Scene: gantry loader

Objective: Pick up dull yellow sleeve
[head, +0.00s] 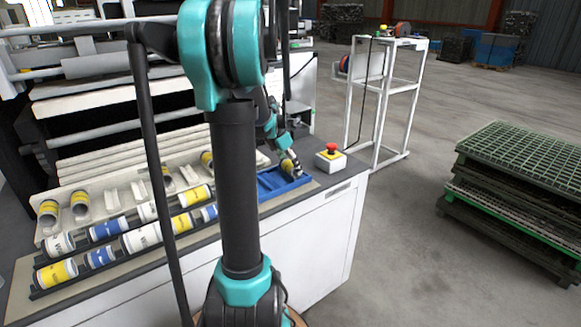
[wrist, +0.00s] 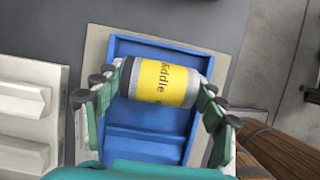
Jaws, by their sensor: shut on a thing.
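The dull yellow sleeve (wrist: 163,81) is a short cylinder with a yellow band, dark lettering and grey-white ends. It lies sideways between the fingers of my gripper (wrist: 161,88) in the wrist view. The fingers are shut on its two ends. It is over the blue tray (wrist: 150,148); I cannot tell whether it touches the tray floor. In the head view the sleeve (head: 287,166) shows small at my gripper (head: 288,168), at the tray's right part. My arm hides part of the tray there.
Several yellow, blue and white sleeves (head: 55,273) lie in black racks at the left. A pale holder (head: 110,195) with more sleeves stands behind them. A red-buttoned box (head: 331,157) stands right of the tray. Green pallets (head: 530,155) are stacked on the floor at the right.

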